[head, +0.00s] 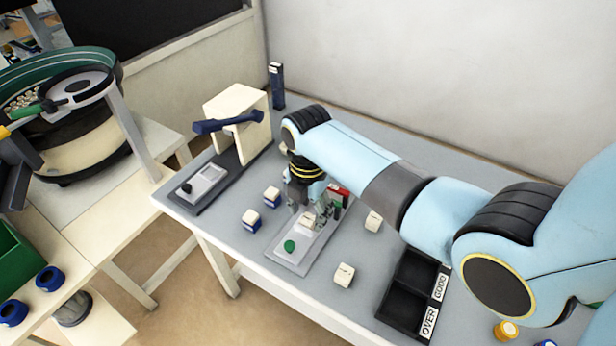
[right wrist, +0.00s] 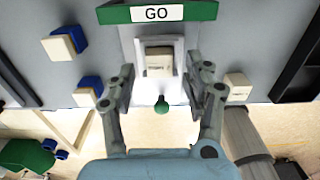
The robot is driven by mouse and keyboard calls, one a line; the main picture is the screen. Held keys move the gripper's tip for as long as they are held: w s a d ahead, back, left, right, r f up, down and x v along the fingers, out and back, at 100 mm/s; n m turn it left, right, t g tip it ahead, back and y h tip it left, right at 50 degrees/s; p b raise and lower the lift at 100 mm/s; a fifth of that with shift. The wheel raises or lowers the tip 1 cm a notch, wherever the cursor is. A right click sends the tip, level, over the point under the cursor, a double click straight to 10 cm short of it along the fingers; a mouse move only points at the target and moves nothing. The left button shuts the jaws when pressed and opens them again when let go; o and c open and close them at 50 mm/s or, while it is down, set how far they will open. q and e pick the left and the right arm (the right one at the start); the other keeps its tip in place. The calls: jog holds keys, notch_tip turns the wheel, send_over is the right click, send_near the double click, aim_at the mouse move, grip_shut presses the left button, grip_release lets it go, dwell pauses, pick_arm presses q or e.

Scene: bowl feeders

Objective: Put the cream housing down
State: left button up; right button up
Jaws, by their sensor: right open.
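A cream housing (right wrist: 159,62) sits in the pale nest of a gauge fixture (right wrist: 144,42), under a green bar marked GO. In the head view the housing (head: 308,221) shows on the fixture's light plate (head: 291,260), behind a green knob (head: 289,246). My right gripper (right wrist: 160,76) is open, its fingers on either side of the nest and apart from the housing. In the head view the right gripper (head: 318,208) is over the fixture and partly hides it. My left gripper is not in view.
Two cream-and-blue parts (head: 271,196) (head: 251,219) stand left of the fixture. Loose cream housings (head: 373,221) (head: 344,274) lie to its right. A black tray (head: 386,302) labelled GOOD and OVER is at the front right. A lever press (head: 238,105) stands behind left.

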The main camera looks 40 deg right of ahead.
aim_at(308, 219)
notch_tip(308, 219, up, 12)
jog(key=p, duration=0.1)
jog(key=shift+f, duration=0.15)
dwell(0.5)
